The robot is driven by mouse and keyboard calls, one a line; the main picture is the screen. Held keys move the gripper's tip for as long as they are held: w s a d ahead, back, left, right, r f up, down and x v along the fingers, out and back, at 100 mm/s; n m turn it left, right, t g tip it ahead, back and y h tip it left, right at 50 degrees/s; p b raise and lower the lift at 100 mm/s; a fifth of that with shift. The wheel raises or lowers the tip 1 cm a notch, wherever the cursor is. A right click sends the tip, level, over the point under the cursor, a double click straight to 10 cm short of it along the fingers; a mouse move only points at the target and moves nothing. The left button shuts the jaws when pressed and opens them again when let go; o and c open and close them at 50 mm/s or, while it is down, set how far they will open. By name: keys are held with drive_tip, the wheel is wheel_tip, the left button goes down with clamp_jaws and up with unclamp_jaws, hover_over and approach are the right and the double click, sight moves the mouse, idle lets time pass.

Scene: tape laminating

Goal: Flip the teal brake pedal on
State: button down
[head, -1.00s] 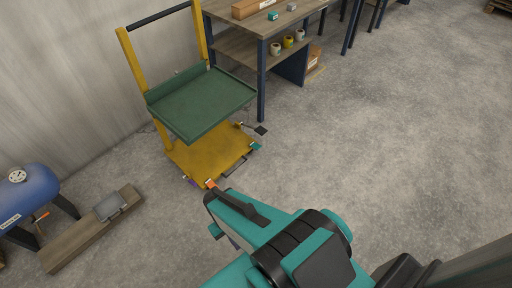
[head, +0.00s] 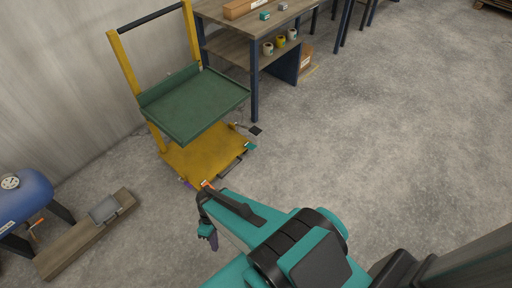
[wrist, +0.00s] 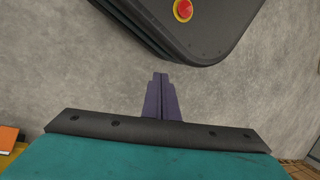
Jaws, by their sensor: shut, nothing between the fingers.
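The teal brake pedal (head: 250,146) is a small tab at the right corner of the yellow base of a cart (head: 205,150). It is too small to tell whether it is up or down. My gripper (head: 213,243) hangs in front of the cart, lower in the picture and well apart from the pedal. Its purple fingers are together and empty, pointing down. They also show shut in the wrist view (wrist: 160,78), over bare floor. The pedal cannot be made out in the wrist view.
Other pedals on the cart are black (head: 256,131), orange (head: 207,185) and purple (head: 188,185). The cart's green tray (head: 195,105) overhangs its base. A workbench (head: 255,85) stands behind. A blue tank (head: 25,200) and wooden beam (head: 75,245) lie left. Floor to the right is clear.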

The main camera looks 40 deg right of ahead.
drive_tip(key=w+f+n+t+y+b, duration=0.1)
drive_tip(key=w+f+t+y+b, duration=0.15)
drive_tip(key=w, duration=0.65)
drive_tip(key=w+f+n+t+y+b, duration=0.1)
drive_tip(key=w+f+t+y+b, duration=0.15)
drive_tip(key=w, duration=0.75)
drive_tip(key=w+d+f+t+b, duration=0.3)
drive_tip(key=w+d+t+b, duration=0.3)
drive_tip(key=w+d, duration=0.9)
drive_tip(key=w+d+m+t+h+b, duration=0.1)
drive_tip(key=w+d+m+t+b, duration=0.2)
drive_tip(key=d, duration=0.9)
drive_tip(key=w+d+m+t+h+b, duration=0.1)
drive_tip(key=w+d+h+b, duration=0.3)
drive_tip(key=d, duration=0.7)
drive_tip(key=s+d+m+b, duration=0.1)
drive_tip(key=s+d+b, duration=0.1)
drive_tip(key=d, duration=0.4)
drive_tip(key=s+d+f+b, duration=0.1)
drive_tip(key=s+d+b, duration=0.1)
drive_tip(key=d, duration=0.4)
drive_tip(key=s+d+f+m+h+b, duration=0.1)
drive_tip(key=s+d+b, duration=0.1)
drive_tip(key=s+d, duration=0.2)
drive_tip(key=d, duration=0.3)
drive_tip(key=shift+s+m+t+b, duration=0.3)
drive_tip(key=shift+s+t, duration=0.05)
drive_tip(key=shift+t, duration=0.05)
